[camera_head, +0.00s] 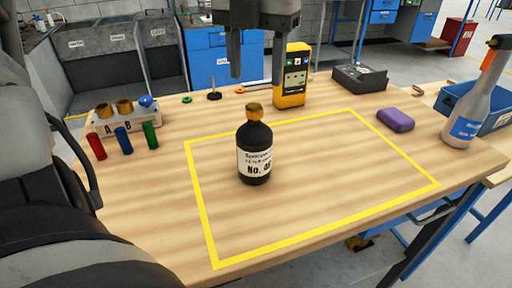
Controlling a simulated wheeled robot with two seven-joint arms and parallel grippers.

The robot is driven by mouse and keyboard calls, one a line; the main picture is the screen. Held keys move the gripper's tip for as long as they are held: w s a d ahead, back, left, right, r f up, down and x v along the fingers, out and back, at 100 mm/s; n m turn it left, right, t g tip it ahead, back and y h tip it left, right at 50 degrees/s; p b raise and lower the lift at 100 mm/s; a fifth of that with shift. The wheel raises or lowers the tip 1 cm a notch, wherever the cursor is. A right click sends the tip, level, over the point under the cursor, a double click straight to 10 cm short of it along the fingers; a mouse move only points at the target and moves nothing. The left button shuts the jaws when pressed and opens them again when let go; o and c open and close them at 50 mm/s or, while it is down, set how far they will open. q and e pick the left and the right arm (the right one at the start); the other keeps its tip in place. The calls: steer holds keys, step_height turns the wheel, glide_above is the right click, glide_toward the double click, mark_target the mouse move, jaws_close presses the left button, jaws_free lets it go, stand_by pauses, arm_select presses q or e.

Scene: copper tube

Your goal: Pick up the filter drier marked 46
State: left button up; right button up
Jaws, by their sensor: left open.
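The filter drier (255,152) is a black cylinder with a copper-coloured top and a white label that reads "No." and what looks like 46. It stands upright inside the yellow outline on the wooden table (330,175). My left gripper (257,68) hangs at the top middle of the head view, with its fingers pointing down and apart. It is open and empty, above and apart from the drier. My right gripper is not in view.
A yellow meter (293,76) stands behind the drier. A white rack (126,119) with copper pieces and red, blue and green cylinders is at left. A purple block (395,119), spray bottle (474,100) and blue bin (490,108) are at right. The outlined area is otherwise clear.

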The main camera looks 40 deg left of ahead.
mark_target(254, 105)
arm_select(q)
step_height(254, 105, down, 8)
steer(key=shift+a, duration=0.15)
stand_by(0.3)
steer(key=shift+r, duration=0.1)
jaws_close()
